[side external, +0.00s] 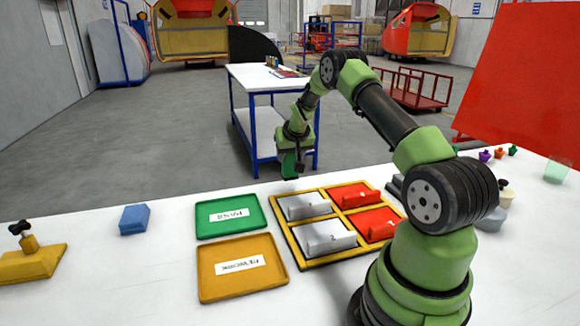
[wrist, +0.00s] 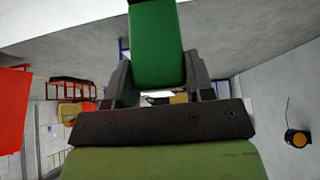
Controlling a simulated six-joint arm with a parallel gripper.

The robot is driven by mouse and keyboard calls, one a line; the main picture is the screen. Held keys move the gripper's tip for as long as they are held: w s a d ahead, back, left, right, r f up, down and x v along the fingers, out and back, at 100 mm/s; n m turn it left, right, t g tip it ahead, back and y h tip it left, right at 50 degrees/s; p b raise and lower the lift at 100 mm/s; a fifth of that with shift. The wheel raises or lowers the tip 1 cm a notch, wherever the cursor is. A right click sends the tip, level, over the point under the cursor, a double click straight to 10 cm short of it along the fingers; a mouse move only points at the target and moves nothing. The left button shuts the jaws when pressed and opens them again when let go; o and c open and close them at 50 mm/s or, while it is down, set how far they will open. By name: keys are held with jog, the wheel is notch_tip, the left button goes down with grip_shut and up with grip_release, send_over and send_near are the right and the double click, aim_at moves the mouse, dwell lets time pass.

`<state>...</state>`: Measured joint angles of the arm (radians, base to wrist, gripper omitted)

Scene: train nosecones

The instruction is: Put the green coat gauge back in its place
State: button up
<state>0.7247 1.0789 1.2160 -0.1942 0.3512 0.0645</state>
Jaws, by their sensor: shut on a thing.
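My gripper (side external: 295,160) is shut on a green block-like thing, the green coat gauge (side external: 289,168). It hangs low near the far edge of the white table, beyond the yellow-framed tray. In the wrist view the gauge (wrist: 157,45) stands between the two dark fingers of my gripper (wrist: 160,82). Whether the gauge touches the table cannot be told. No marked place for the gauge can be made out.
A yellow-framed tray (side external: 303,260) holds grey and red panels. Left of it lie a green tray (side external: 203,230) and an orange tray (side external: 215,292). A blue block (side external: 134,219) and a yellow clamp-like thing (side external: 35,263) lie further left. Small coloured pieces (side external: 485,155) stand far right.

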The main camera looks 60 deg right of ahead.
aim_at(291, 160)
jog(key=shift+f, duration=1.65)
jog(key=shift+f, duration=0.15)
jog(key=o, duration=1)
